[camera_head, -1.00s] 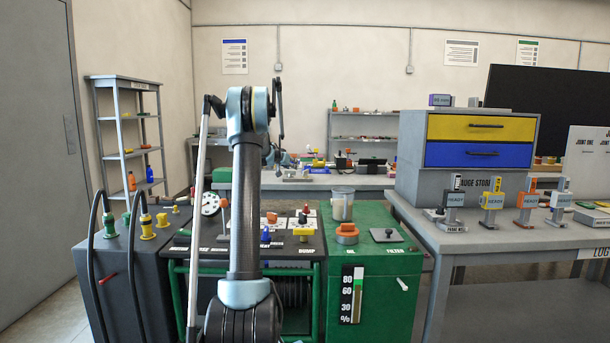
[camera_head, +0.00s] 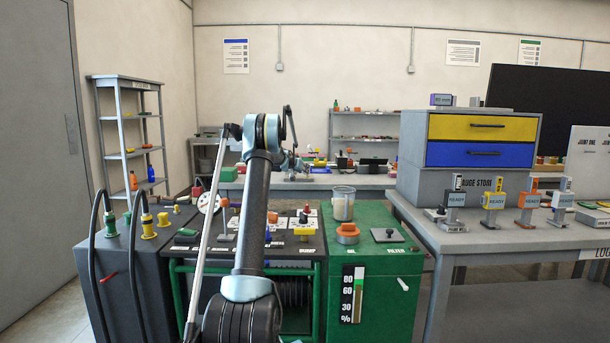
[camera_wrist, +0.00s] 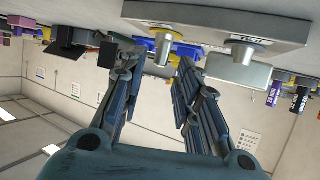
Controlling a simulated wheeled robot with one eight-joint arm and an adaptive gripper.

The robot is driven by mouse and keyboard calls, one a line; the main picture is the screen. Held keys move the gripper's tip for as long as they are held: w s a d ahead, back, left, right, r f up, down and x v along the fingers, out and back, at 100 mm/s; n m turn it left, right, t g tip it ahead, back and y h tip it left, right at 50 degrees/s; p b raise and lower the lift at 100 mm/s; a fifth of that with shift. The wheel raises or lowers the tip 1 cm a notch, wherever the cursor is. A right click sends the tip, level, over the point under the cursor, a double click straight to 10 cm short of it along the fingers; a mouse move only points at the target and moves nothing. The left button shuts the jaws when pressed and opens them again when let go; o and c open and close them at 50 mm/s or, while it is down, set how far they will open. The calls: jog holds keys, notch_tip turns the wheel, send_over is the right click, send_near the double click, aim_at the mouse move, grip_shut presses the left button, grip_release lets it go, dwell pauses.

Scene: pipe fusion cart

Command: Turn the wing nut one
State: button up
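I cannot make out the wing nut for certain in either view. In the wrist view, which is upside down, my gripper (camera_wrist: 150,62) has its two fingers well apart with nothing held between them.
The green cabinet (camera_head: 390,290) bears a glass jar (camera_head: 343,207) and an orange cap (camera_head: 347,230). A dark cart with black hoses (camera_head: 140,265) stands left. The right bench (camera_head: 490,238) holds several gauges and the drawer unit (camera_head: 478,140). Shelves (camera_head: 127,150) stand left.

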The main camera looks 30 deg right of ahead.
jog(key=shift+x, duration=2.65)
grip_shut()
